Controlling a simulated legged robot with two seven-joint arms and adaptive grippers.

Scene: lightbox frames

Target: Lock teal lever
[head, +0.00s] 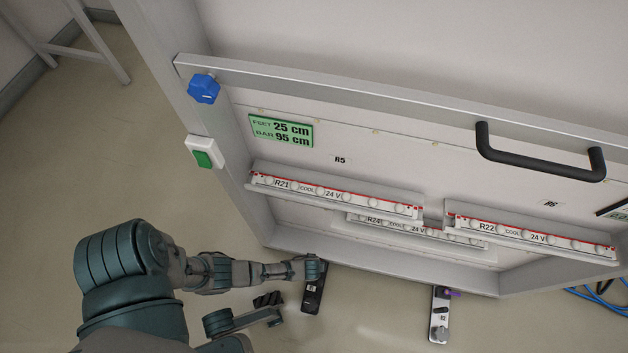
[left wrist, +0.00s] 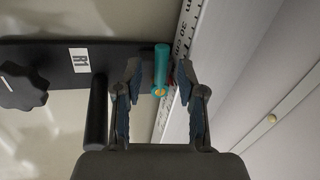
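The teal lever (left wrist: 161,66) shows in the left wrist view, at the right end of a black plate (left wrist: 35,52) with an R1 label. My left gripper (left wrist: 160,80) is open around the lever, one finger on each side, with a visible gap to each. The lever's orange-marked end points toward the gripper. In the head view the R1 plate (head: 311,299) stands low at the panel's foot. My left wrist covers its upper end, so the lever and the fingers are hidden there. I cannot make out my right gripper in either view.
A black knob (left wrist: 22,87) and a black post (left wrist: 97,112) are on the R1 plate. A white scale bar (left wrist: 186,62) runs close beyond the lever. In the head view, a similar plate with a purple lever (head: 447,292) stands to the right. The panel has a black handle (head: 540,161).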

